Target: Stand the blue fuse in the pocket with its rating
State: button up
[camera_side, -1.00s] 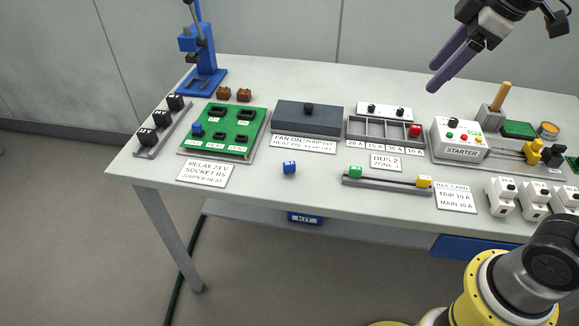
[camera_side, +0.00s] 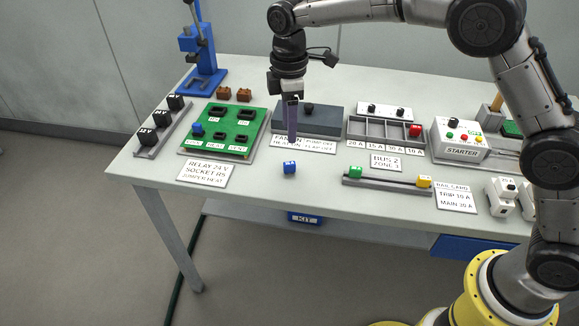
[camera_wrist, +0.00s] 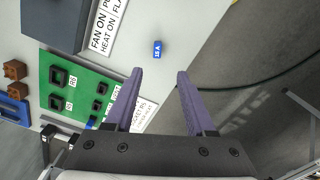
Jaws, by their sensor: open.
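The blue fuse (camera_side: 290,168) stands alone on the bare table in front of the grey switch box. In the wrist view the blue fuse (camera_wrist: 157,49) reads "15 A" and lies beyond my fingertips. My gripper (camera_side: 292,140) hangs above the table just behind the fuse in the side view, fingers pointing down. In the wrist view my gripper (camera_wrist: 160,72) is open and empty. The fuse holder (camera_side: 385,133) is a grey rack of pockets with labels along its front, among them 20 A and 15 A. A red fuse (camera_side: 415,130) sits in its right end pocket.
A green relay board (camera_side: 222,130) lies to the left. The grey switch box (camera_side: 307,118) stands behind my gripper. A rail with a green (camera_side: 355,172) and a yellow block (camera_side: 424,181) lies right of the fuse. The table around the fuse is clear.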

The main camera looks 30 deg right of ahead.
send_over(289, 163)
jog(key=f, duration=0.7)
jog(key=shift+s+f, duration=0.25)
jog(key=shift+w+d+f, duration=0.1)
jog(key=shift+f, duration=1.25)
jog(key=shift+w+f, duration=0.1)
jog(key=shift+f, duration=1.2)
jog(key=shift+c, duration=0.2)
grip_shut()
